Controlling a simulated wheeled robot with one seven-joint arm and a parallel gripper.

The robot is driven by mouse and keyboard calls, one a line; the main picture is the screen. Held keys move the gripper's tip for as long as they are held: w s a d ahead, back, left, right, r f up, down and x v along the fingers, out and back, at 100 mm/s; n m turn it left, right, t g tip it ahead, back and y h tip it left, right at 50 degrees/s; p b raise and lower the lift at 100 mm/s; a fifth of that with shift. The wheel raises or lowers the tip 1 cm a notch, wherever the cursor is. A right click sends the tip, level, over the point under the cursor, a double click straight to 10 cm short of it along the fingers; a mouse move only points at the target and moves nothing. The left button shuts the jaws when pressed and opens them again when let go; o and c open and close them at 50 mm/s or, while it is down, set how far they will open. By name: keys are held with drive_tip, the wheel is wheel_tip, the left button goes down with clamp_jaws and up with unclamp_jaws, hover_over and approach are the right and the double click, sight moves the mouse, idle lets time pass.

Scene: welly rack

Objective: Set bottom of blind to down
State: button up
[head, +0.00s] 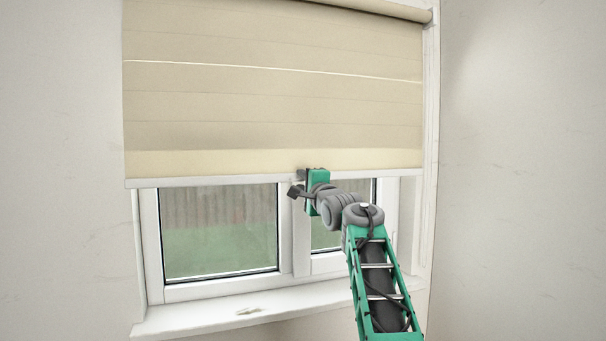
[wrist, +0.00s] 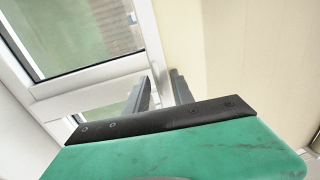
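The beige roller blind (head: 270,100) hangs over the upper part of the window. Its pale bottom bar (head: 220,181) crosses the window a little below mid-height, with glass showing beneath. My gripper (head: 300,182) is at this bar, right of the bar's middle. In the wrist view, the two grey fingers of my gripper (wrist: 162,88) stand a narrow gap apart, with a white strip between or behind their tips. The blind (wrist: 240,50) fills the right side there. I cannot tell whether the fingers press on the bar.
The white window frame (head: 292,235) and glass pane (head: 220,230) lie behind the gripper. Bare walls stand on both sides. The space between bar and sill is otherwise clear.

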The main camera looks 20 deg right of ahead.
drive_tip(key=shift+w, duration=0.1)
drive_tip(key=shift+c, duration=0.2)
clamp_jaws()
drive_tip(key=shift+f, duration=0.1)
idle(1.1)
